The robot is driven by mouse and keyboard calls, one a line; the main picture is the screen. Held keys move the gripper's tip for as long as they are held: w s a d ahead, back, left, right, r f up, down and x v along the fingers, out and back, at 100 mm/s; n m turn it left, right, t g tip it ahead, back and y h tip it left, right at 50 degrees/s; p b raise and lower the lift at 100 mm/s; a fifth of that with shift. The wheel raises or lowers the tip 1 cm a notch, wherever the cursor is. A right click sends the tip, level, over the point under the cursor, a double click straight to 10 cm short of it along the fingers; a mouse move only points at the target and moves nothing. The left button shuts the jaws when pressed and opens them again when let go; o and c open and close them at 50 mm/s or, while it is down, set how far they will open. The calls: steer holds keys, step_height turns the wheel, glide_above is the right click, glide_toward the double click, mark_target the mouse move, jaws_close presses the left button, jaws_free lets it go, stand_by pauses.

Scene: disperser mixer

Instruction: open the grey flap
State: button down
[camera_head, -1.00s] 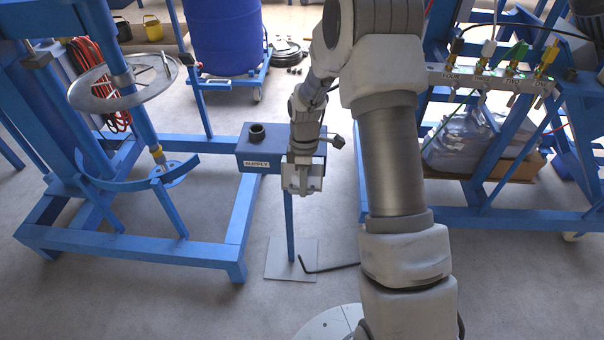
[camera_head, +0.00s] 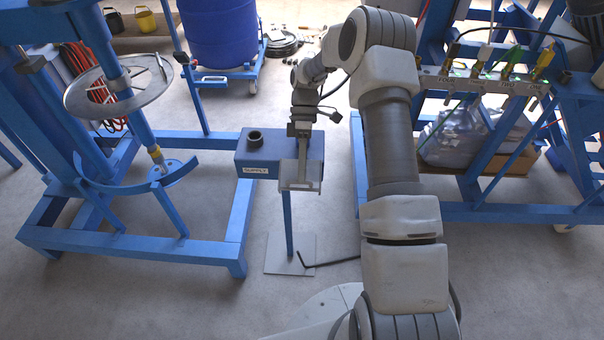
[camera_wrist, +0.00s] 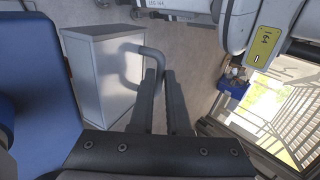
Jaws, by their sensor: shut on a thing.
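The grey flap (camera_head: 299,174) is on the front right of the blue box labelled "SUPPLY" (camera_head: 258,160). It looks tilted outward from the box, with a lip along its lower edge. My gripper (camera_head: 302,150) comes down onto it from above. In the wrist view, a light grey panel (camera_wrist: 101,80), apparently the flap, has a bent grey handle (camera_wrist: 151,52). My gripper's dark fingers (camera_wrist: 164,88) are closed around the handle's end. The fingers hide part of the handle. The hinge is not clear in either view.
A blue frame with a metal disc (camera_head: 118,88) stands left. A blue rack with coloured-handled valves (camera_head: 500,78) stands right. Floor in front of the box is mostly clear.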

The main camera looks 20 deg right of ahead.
steer(key=c, duration=1.6)
jaws_free()
steer(key=shift+w+d+r, duration=0.1)
steer(key=shift+w+d, duration=0.15)
steer(key=shift+w, duration=0.3)
steer(key=c, duration=1.3)
jaws_free()
steer(key=shift+w, duration=0.15)
steer(key=shift+o, duration=0.7)
steer(key=p+v, duration=0.9)
steer(key=v, duration=0.8)
steer(key=shift+s+r+p, duration=0.2)
steer(key=shift+s+p, duration=0.1)
steer(key=shift+p, duration=0.05)
